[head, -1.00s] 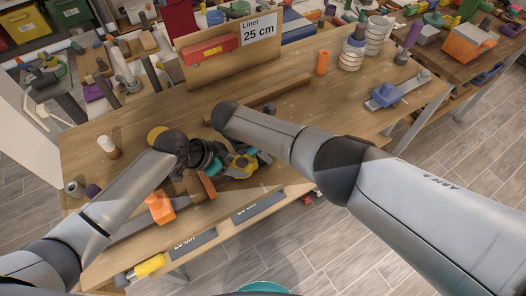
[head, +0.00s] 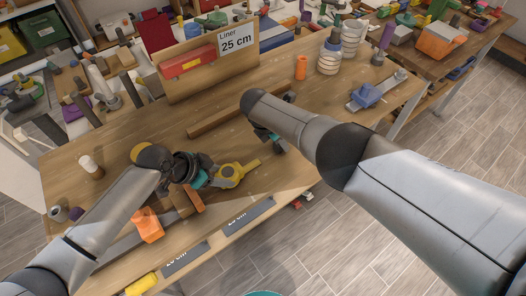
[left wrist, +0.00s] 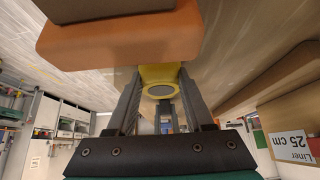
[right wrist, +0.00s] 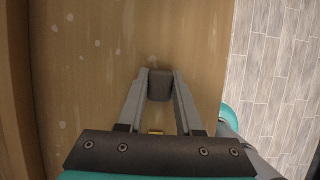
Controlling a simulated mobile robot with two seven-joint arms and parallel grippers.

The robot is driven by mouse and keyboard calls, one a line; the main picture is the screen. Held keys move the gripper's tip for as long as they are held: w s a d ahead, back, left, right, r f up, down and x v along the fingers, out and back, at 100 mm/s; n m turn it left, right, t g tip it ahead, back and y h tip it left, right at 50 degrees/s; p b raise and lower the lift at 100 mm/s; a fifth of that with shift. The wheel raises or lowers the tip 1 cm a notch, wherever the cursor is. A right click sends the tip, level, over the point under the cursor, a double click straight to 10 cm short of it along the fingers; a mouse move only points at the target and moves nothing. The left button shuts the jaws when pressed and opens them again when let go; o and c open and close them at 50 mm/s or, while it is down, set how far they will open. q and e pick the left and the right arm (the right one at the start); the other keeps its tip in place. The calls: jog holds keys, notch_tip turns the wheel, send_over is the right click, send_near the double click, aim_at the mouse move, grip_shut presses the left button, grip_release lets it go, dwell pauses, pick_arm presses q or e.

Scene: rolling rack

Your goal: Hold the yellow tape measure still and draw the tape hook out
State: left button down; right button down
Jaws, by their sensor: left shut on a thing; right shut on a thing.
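The yellow tape measure (head: 229,177) lies on the near part of the wooden bench, a round grey patch on its face. My left gripper (head: 208,178) is shut on it; its yellow body shows between the fingers in the left wrist view (left wrist: 160,74). A yellow strip (head: 252,164) sticks out from the measure toward the right. My right gripper (head: 279,146) is to the right of the measure, apart from it, over the bench near its front edge. In the right wrist view it is shut on a dark grey block (right wrist: 160,85), which looks like the tape hook.
A clamp with an orange handle (head: 148,226) and a brown block lies left of the measure. A wooden strip (head: 217,119) lies behind it. A board labelled 25 cm (head: 209,68) stands at the back.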

jog(key=shift+w+d+r, duration=0.2)
jog(key=shift+w+d, duration=0.75)
jog(key=shift+d, duration=0.1)
jog(key=shift+d+f, duration=0.15)
jog(key=shift+d, duration=0.4)
jog(key=c, duration=0.6)
grip_release()
jog(key=shift+f, duration=0.1)
jog(key=shift+o, duration=0.2)
